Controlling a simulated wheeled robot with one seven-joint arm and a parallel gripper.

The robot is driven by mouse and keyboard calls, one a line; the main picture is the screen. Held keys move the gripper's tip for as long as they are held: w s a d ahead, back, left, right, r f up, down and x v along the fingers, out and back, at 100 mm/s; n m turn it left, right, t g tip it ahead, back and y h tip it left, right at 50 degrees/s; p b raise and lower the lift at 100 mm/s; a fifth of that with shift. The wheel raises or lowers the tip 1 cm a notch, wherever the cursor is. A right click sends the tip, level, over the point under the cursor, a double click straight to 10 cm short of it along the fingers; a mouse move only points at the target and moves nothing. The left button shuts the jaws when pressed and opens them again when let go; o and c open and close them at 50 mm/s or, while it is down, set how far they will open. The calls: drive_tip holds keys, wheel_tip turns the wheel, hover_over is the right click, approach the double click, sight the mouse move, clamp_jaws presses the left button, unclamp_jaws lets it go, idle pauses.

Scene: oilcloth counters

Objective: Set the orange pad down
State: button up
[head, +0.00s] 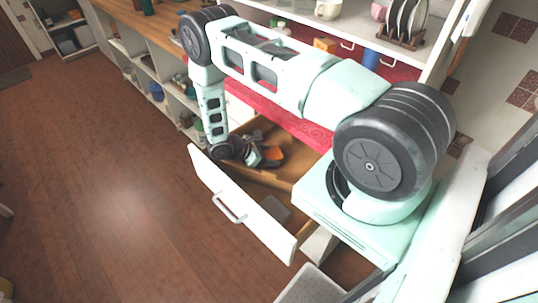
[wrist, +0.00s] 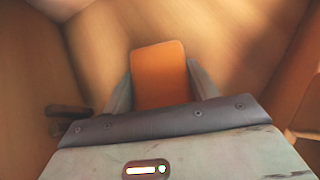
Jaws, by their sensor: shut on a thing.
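The orange pad (wrist: 160,72) is a flat rounded rectangle between the two fingers of my gripper (wrist: 160,92) in the wrist view. My gripper is shut on it. In the head view my gripper (head: 262,158) is inside an open wooden drawer with a white front (head: 237,200), and the orange pad (head: 272,153) shows at its tip. Wooden surfaces of the drawer surround the pad in the wrist view. I cannot tell whether the pad touches the drawer floor.
A grey item (head: 275,208) lies in the drawer near its front. A dark item (wrist: 68,118) is left of my gripper in the wrist view. A counter with a red cloth (head: 285,112) is behind the drawer. A plate rack (head: 402,36) stands on the shelf above. The brown floor at left is clear.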

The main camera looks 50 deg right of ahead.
drive_tip(key=shift+f, duration=0.15)
drive_tip(key=o, duration=0.9)
drive_tip(key=shift+o, duration=0.2)
drive_tip(key=shift+r, duration=0.3)
drive_tip(key=b+v, duration=0.4)
drive_tip(key=v, duration=0.7)
drive_tip(key=shift+w+a, duration=0.1)
drive_tip(key=shift+w, duration=0.05)
drive_tip(key=shift+a+r, duration=0.2)
drive_tip(key=shift+a, duration=0.05)
